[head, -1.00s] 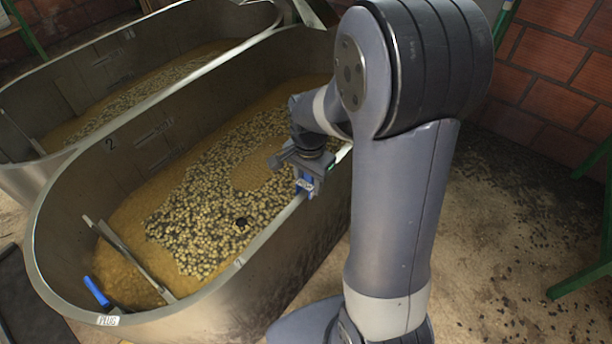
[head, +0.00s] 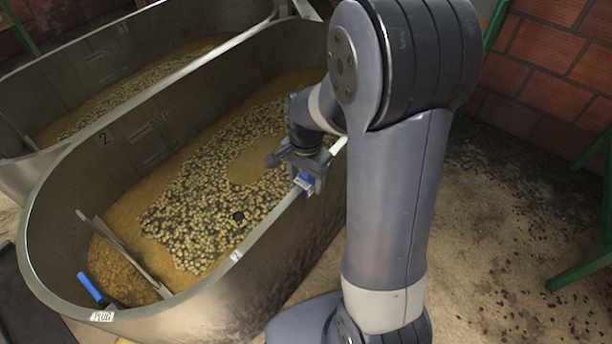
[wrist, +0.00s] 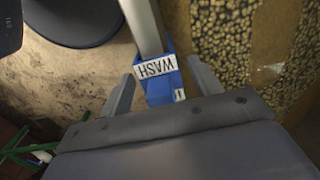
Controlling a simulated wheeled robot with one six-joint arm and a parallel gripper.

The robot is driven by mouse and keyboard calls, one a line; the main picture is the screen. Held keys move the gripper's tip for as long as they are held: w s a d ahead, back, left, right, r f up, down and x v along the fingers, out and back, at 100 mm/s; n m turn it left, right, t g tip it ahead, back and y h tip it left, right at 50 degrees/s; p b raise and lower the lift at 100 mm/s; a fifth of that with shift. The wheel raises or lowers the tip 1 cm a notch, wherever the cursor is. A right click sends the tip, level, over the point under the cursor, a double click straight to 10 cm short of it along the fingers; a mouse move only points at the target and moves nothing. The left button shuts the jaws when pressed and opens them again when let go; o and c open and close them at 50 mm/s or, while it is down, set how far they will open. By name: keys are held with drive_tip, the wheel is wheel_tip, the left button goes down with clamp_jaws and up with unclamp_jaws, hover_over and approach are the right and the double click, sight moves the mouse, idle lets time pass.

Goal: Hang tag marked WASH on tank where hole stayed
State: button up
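The blue tag marked WASH (wrist: 158,72) sits over the near rim of tank 2 (head: 52,265), and it also shows in the head view (head: 304,181). My gripper (wrist: 162,88) is open around the tag, one finger on each side with a visible gap. In the head view my gripper (head: 300,172) is at the near rim. Tank 2 holds brownish liquid with floating pale beans, and a bean-free patch (head: 256,166) shows among them. The second tank (head: 22,90) stands behind it with a band of beans.
A blue-handled tool (head: 92,289) leans at the left end of tank 2, near a label reading PLUG (head: 102,316). A flat bar (head: 125,255) crosses that end. Green frame legs (head: 590,210) stand at right before a brick wall (head: 545,75). Floor between is open, with scattered beans.

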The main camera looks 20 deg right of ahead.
drive_tip(key=shift+o, duration=0.4)
wheel_tip(320, 180, up, 11)
drive_tip(key=shift+f+p, duration=0.1)
drive_tip(key=shift+p, duration=0.75)
wheel_tip(320, 180, down, 11)
drive_tip(key=shift+f+b, duration=0.1)
drive_tip(key=shift+b, duration=0.85)
wheel_tip(320, 180, up, 3)
drive_tip(key=shift+f+p, duration=0.15)
drive_tip(key=shift+p, duration=0.8)
drive_tip(key=shift+r, duration=0.45)
drive_tip(key=shift+f, duration=0.1)
